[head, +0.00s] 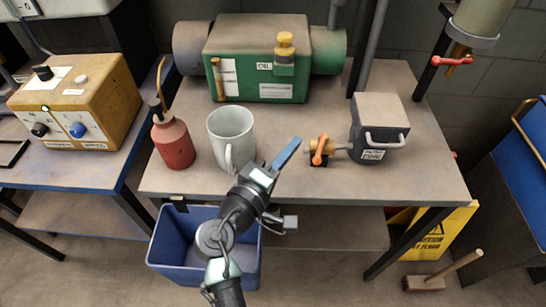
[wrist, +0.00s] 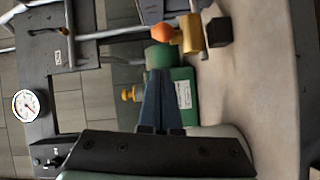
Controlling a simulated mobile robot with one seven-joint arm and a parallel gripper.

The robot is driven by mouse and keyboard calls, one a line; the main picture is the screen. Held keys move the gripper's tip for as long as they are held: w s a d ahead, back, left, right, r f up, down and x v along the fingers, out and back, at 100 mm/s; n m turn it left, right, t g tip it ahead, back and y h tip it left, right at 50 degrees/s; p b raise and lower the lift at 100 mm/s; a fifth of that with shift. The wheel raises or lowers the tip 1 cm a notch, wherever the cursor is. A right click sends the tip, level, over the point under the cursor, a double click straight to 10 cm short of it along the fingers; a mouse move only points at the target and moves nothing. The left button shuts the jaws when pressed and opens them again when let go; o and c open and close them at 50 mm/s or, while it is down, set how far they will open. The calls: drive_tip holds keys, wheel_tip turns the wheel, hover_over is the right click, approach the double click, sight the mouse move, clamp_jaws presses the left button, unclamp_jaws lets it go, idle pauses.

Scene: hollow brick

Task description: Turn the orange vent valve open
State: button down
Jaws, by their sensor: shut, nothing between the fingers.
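The orange vent valve (head: 319,150) has an orange handle on a brass body over a black block. It stands on the bench left of a grey filter box (head: 380,142), joined by a short pipe. In the head view its handle lies roughly across that pipe. In the wrist view the orange handle end (wrist: 165,33) shows at the top, beside its brass body and black block. My gripper (head: 296,142) has blue fingers, shut and empty. It is just left of the valve in the head view, with a visible gap. In the wrist view the fingertips (wrist: 160,71) are below the handle.
A white mug (head: 232,135) and a red oil can (head: 172,140) stand left of my gripper. A green machine (head: 270,65) is at the back. A red-handled valve (head: 453,61) hangs at the right. A blue bin (head: 168,250) is below the front edge.

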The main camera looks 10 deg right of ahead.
sight(315, 163)
drive_tip(key=shift+s+d+f, duration=0.25)
drive_tip(key=shift+s+d, duration=0.6)
drive_tip(key=shift+d, duration=0.25)
drive_tip(key=shift+s+d, duration=0.9)
drive_tip(key=shift+d, duration=0.1)
